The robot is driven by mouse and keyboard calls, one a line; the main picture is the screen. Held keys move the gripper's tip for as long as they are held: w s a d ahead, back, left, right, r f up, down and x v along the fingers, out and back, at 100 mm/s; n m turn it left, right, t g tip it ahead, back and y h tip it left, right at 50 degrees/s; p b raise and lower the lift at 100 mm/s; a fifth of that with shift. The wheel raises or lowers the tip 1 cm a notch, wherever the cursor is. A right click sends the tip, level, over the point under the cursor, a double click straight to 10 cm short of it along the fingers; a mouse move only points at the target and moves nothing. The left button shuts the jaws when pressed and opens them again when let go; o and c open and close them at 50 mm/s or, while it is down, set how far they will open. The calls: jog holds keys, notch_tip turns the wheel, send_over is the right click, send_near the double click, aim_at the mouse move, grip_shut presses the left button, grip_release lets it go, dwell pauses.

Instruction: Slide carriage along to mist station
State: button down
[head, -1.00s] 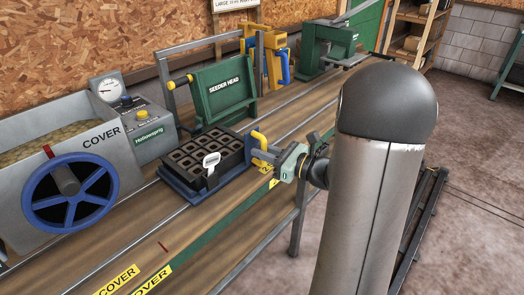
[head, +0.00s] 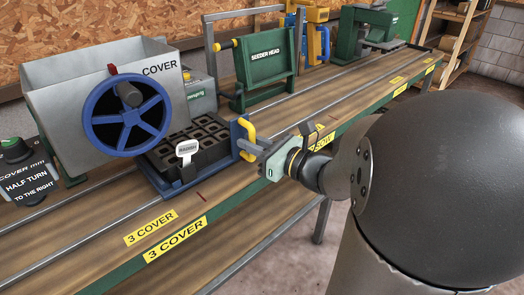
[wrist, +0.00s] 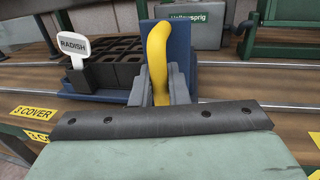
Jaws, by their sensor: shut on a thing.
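The blue carriage (head: 238,138) sits on the bench rails in front of the grey COVER hopper (head: 100,88). It carries a black cell tray (head: 205,130) with a white RADISH tag (head: 187,148); the wrist view shows this tag (wrist: 74,46) too. A yellow handle (head: 248,129) stands at the carriage's right end. My gripper (head: 252,147) is shut on this handle. In the wrist view the yellow handle (wrist: 159,55) rises between the fingers (wrist: 160,95). No mist station label is readable in view.
Yellow "3 COVER" labels (head: 175,240) mark the bench front. A blue handwheel (head: 125,113) is on the hopper. A dial sign (head: 30,180) stands at far left. The green SEEDER HEAD (head: 265,72) is behind to the right. The rails right of the carriage are clear.

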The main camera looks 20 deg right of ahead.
jog(key=a+b, duration=0.1)
jog(key=b, duration=0.1)
jog(key=s+a, duration=0.1)
jog(key=shift+a+f+b, duration=0.25)
jog(key=shift+a+b, duration=0.05)
jog(key=shift+b, duration=0.1)
jog(key=shift+s+a+r+b, duration=0.1)
jog(key=shift+a+r+b, duration=0.1)
jog(key=shift+a+b, duration=0.2)
jog(key=c, duration=1.5)
grip_release()
jog(key=shift+d+r, duration=0.1)
